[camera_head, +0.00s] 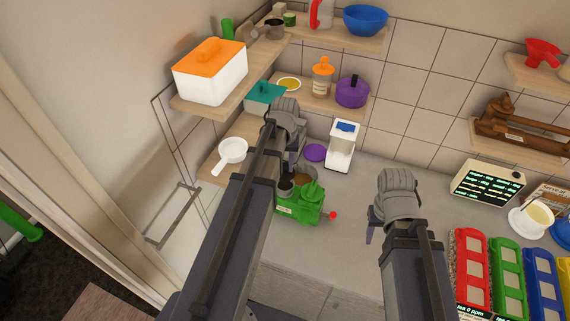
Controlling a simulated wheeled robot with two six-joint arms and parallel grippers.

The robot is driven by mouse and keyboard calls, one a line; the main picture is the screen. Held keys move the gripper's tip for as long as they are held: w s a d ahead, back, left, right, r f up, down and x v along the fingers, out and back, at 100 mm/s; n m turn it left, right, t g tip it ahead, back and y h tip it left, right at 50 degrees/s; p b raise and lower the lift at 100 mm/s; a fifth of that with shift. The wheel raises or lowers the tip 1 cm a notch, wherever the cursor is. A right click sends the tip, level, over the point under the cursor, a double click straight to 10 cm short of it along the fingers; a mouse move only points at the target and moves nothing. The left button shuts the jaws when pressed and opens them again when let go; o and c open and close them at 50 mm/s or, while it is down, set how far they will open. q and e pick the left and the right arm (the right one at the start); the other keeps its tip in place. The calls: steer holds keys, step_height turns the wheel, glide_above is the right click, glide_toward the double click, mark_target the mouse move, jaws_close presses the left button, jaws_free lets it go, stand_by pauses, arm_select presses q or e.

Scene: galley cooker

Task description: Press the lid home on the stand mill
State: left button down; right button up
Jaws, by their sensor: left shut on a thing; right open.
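A white upright appliance with a blue top (342,142) stands on the counter near the tiled wall. A green machine with a red knob (300,204) stands nearer to me, beside my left arm. I cannot tell for certain which of them is the stand mill, or make out a separate lid. My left gripper (296,152) is left of the white appliance and above and behind the green machine. My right gripper (374,232) is open, over the counter right of the green machine.
Shelves at the left hold a white box with an orange lid (210,75) and a white pan (232,150). A screen box (488,184) and several coloured bins (508,270) stand right. The middle counter (345,235) is clear.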

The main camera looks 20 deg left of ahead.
mark_target(285, 173)
arm_select(q)
steer(key=shift+f+b, duration=1.9)
steer(key=shift+f, duration=0.4)
steer(key=shift+f, duration=0.15)
stand_by(0.3)
steer(key=c, duration=0.5)
jaws_free()
steer(key=shift+c, duration=0.2)
steer(key=shift+o, duration=0.2)
steer(key=o, duration=0.4)
steer(key=shift+o, duration=0.2)
